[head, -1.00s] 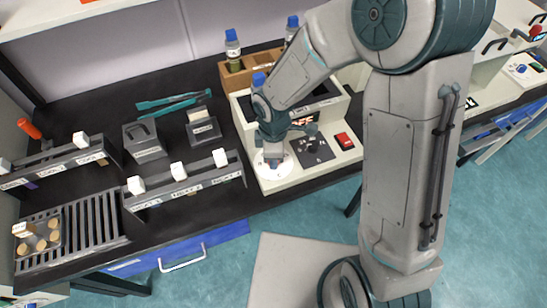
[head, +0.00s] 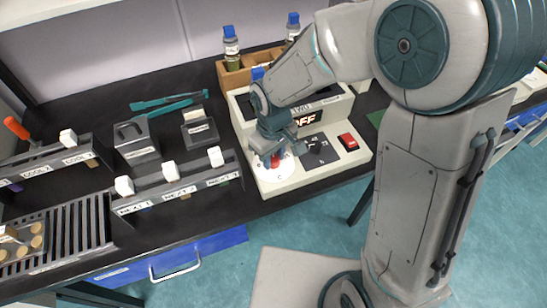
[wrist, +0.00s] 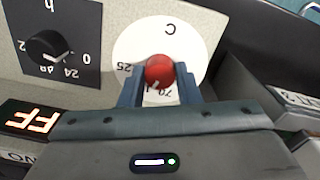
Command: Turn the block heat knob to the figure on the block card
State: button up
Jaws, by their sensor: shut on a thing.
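The block heat knob (wrist: 159,70) is a round red knob with a white pointer mark, on a white dial (wrist: 193,42) marked with C, 25 and 70. The mark faces the lower edge of the dial, near the 70, which is partly hidden. My gripper (wrist: 158,80) is shut on the knob, one finger on each side. In the head view the white dial (head: 288,172) is at the front left of the cream instrument, with my gripper (head: 273,156) over it. A small card stand (head: 199,128) stands left of the instrument; its writing is too small to read.
A black dial with a knob (wrist: 46,46) is beside the white dial. A lit display (head: 306,118) reads OFF, and a red switch (head: 348,141) is at the right. Labelled racks with white-topped pieces (head: 170,190) stand left of the instrument. A bottle rack (head: 236,76) is behind.

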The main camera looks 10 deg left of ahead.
aim_at(274, 158)
jog(key=shift+m, duration=0.6)
jog(key=o, duration=1)
jog(key=shift+c, duration=0.2)
notch_tip(274, 158, up, 14)
